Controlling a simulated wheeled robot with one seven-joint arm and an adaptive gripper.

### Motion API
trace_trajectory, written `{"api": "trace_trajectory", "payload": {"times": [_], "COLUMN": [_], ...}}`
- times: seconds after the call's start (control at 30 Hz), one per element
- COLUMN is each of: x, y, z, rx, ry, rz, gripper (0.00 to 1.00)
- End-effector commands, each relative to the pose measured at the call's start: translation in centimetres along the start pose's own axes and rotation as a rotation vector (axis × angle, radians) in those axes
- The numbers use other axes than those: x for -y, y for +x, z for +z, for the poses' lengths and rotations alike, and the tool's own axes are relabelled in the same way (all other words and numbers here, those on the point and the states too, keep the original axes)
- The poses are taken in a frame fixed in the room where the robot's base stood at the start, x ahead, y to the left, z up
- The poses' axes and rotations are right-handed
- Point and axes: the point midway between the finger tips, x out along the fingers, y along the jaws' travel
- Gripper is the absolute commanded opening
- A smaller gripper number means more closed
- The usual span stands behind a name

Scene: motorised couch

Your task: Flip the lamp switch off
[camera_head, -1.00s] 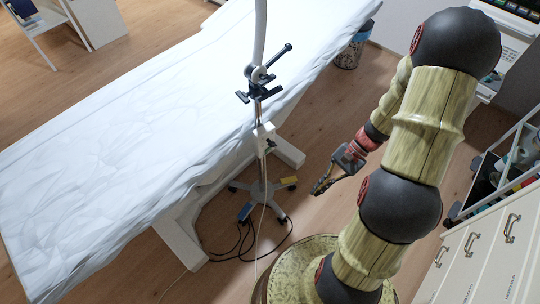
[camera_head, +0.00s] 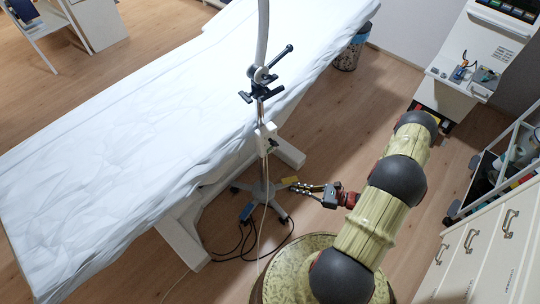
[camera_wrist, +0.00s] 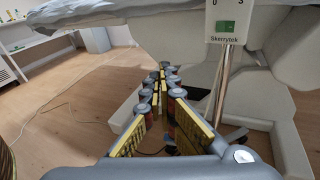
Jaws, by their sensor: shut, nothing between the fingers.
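The lamp stand's upright pole (camera_head: 262,112) rises beside the couch in the head view. A small white switch box (camera_head: 265,138) is fixed on the pole. In the wrist view the switch box (camera_wrist: 226,12) is at the top, right of centre, with a green switch (camera_wrist: 226,26), the marks "0" and "3" and the label "Skerrytek". Its upper edge is cut off. My gripper (camera_head: 292,186) is shut and empty, right of the pole and lower than the box. In the wrist view my gripper (camera_wrist: 162,72) points forward, left of and below the box, not touching it.
The white-covered couch (camera_head: 130,130) stands directly behind and left of the pole. The stand's wheeled base (camera_head: 262,190) and dark cables (camera_head: 235,240) are on the floor. White drawers (camera_head: 480,245) and a trolley (camera_head: 500,165) stand right.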

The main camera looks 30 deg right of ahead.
Motion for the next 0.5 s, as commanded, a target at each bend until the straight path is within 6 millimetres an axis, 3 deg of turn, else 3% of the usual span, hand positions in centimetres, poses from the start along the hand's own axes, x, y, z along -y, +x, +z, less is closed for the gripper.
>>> {"api": "trace_trajectory", "payload": {"times": [0.07, 0.23, 0.37, 0.5], "x": [2.5, 7.9, 9.5, 9.6], "y": [0.1, -1.1, -1.6, -1.7], "z": [-0.4, 1.0, 2.0, 2.4], "rx": [0.034, 0.085, 0.121, 0.134], "ry": [0.000, -0.045, -0.062, -0.073], "rz": [-0.085, -0.232, -0.291, -0.293], "gripper": [0.00, 0.00, 0.00, 0.00]}}
